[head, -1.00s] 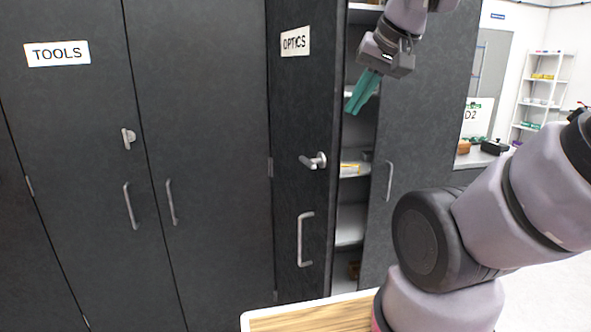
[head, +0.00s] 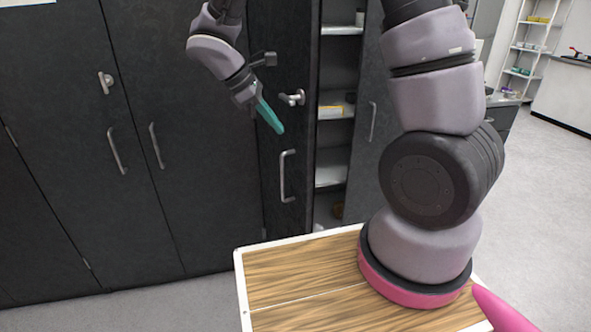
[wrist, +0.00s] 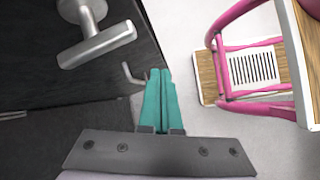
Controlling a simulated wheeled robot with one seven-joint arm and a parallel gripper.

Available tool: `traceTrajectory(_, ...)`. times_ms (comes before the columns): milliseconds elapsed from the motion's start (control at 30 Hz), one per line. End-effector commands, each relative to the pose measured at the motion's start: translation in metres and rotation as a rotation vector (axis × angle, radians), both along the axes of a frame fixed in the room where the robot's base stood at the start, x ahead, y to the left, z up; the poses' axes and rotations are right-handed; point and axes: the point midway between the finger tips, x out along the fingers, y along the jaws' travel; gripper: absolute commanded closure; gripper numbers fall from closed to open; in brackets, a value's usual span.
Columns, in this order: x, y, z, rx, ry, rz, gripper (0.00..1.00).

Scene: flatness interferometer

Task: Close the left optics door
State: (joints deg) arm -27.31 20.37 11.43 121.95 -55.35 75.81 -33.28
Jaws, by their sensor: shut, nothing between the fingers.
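The left optics door (head: 276,180) is a dark panel standing ajar in the head view, with the cabinet's inside visible to its right. Its silver lever handle (head: 291,97) sits above a vertical pull handle (head: 287,176). My gripper (head: 277,128) has teal fingers, shut and empty, in front of the door, left of and a little below the lever in the picture. In the wrist view the fingers (wrist: 158,100) are together beside the door face (wrist: 40,50), and the lever (wrist: 98,46) is close at upper left. I cannot tell whether the fingers touch the door.
Open shelves (head: 332,110) hold a few small items. The right optics door (head: 362,150) stands beside them. Closed tools cabinet doors (head: 60,150) are at left. My wood-topped base fills the lower middle. Grey floor (head: 540,230) is free at right.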

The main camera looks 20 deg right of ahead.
Motion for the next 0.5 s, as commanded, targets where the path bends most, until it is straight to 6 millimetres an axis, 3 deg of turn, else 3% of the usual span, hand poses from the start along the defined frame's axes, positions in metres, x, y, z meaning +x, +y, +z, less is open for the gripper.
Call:
traceTrajectory(33, 0.002, 0.013, -0.02, -0.049, 0.047, 0.085, 1.0)
traceTrajectory(200, 0.007, 0.041, -0.063, -0.168, 0.147, 0.301, 1.0)
traceTrajectory(367, 0.008, 0.053, -0.082, -0.219, 0.187, 0.395, 1.0)
traceTrajectory(500, 0.01, 0.05, -0.09, -0.228, 0.194, 0.411, 1.0)
